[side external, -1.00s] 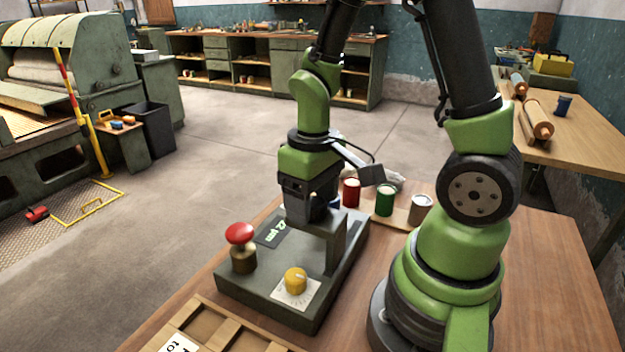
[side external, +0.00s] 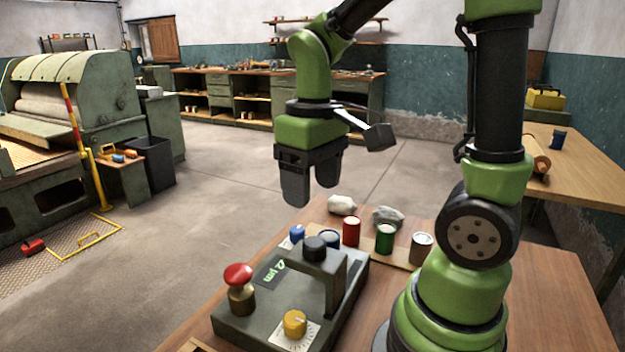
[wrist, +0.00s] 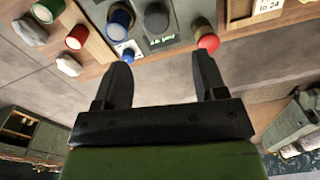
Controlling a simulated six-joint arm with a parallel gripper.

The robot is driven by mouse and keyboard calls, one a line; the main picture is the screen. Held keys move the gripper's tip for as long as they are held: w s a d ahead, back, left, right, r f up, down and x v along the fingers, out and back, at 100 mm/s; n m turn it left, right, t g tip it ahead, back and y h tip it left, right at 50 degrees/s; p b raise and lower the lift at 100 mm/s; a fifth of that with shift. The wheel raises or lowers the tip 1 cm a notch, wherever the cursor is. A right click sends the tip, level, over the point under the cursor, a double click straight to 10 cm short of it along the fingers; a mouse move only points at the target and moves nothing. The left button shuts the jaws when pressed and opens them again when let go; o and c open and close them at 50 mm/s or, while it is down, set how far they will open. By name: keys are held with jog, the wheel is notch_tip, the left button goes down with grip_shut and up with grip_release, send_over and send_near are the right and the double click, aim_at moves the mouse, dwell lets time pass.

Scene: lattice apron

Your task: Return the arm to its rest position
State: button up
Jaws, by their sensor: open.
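My gripper (side external: 311,190) is open and empty in the side external view, raised above and behind the grey-green gauge device (side external: 290,285). In the wrist view my gripper (wrist: 162,75) shows two dark fingers spread apart with nothing between them. The device carries a black round knob (side external: 314,248), a red mushroom button (side external: 238,275) and a yellow dial (side external: 295,323). Its small display reads in µm. My fingers are clear of the device and of the table.
Red (side external: 351,232), green (side external: 385,238) and grey-topped (side external: 421,249) cans stand in a row right of the device. Blue items (side external: 297,234) and pale lumps (side external: 342,205) are nearby. A wooden side table (side external: 575,165) stands at right.

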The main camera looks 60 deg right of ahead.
jog(key=s+a+r+m+t+y, duration=0.1)
jog(key=s+a+r+m+t, duration=0.1)
jog(key=s+a+r+t, duration=0.3)
notch_tip(320, 180, up, 2)
jog(key=shift+s+a+r+t+y, duration=0.1)
jog(key=shift+s+a+t+y, duration=0.4)
jog(key=shift+t, duration=0.6)
